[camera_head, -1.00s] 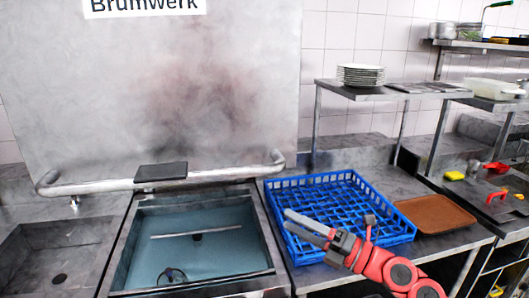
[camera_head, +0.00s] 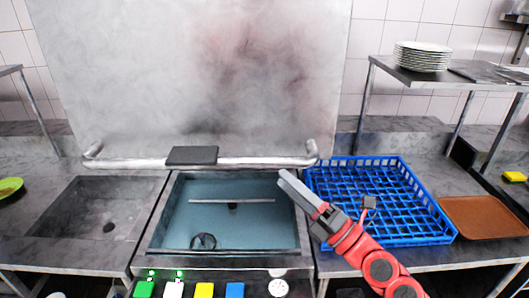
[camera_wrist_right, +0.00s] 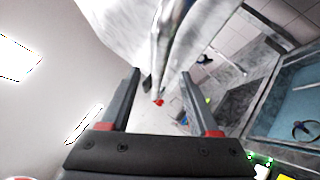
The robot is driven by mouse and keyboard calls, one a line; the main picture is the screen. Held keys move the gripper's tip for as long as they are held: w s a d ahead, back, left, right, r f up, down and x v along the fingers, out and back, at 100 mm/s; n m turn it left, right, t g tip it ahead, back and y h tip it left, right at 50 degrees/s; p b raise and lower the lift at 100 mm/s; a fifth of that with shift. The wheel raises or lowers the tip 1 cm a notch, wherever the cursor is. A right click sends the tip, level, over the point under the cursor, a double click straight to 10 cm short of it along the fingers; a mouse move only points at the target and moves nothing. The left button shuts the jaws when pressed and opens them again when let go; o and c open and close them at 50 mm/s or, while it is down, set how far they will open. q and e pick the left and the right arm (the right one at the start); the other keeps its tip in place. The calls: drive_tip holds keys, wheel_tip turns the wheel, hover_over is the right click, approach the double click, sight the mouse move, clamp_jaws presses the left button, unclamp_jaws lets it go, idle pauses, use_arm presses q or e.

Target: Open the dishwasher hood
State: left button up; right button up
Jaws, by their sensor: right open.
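The dishwasher hood (camera_head: 200,75) is a large grey steel panel, raised, with its lower edge above the open wash basin (camera_head: 205,222). A metal bar handle (camera_head: 260,161) with a dark pad (camera_head: 192,155) runs along its lower front. My right gripper (camera_head: 288,187) is just below and in front of the handle's right end, apart from it as far as I can tell. In the right wrist view its two jaws (camera_wrist_right: 158,100) stand apart with nothing held between them. The basin's edge (camera_wrist_right: 262,118) shows at the right there. My left gripper is not in view.
A blue dish rack (camera_head: 400,215) stands on the counter right of the basin, close to my right gripper. A brown tray (camera_head: 485,220) lies beyond it. Plates (camera_head: 421,56) are stacked on a shelf. A sink (camera_head: 95,215) is at left, and coloured buttons (camera_head: 204,290) are below the basin.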

sight(268, 166)
drive_tip(key=p+x, duration=0.2)
drive_tip(key=x, duration=0.4)
drive_tip(key=shift+s, duration=0.1)
drive_tip(key=shift+w+a+r, duration=0.2)
drive_tip(key=shift+w+a, duration=0.15)
drive_tip(key=shift+a, duration=0.2)
clamp_jaws()
idle(0.8)
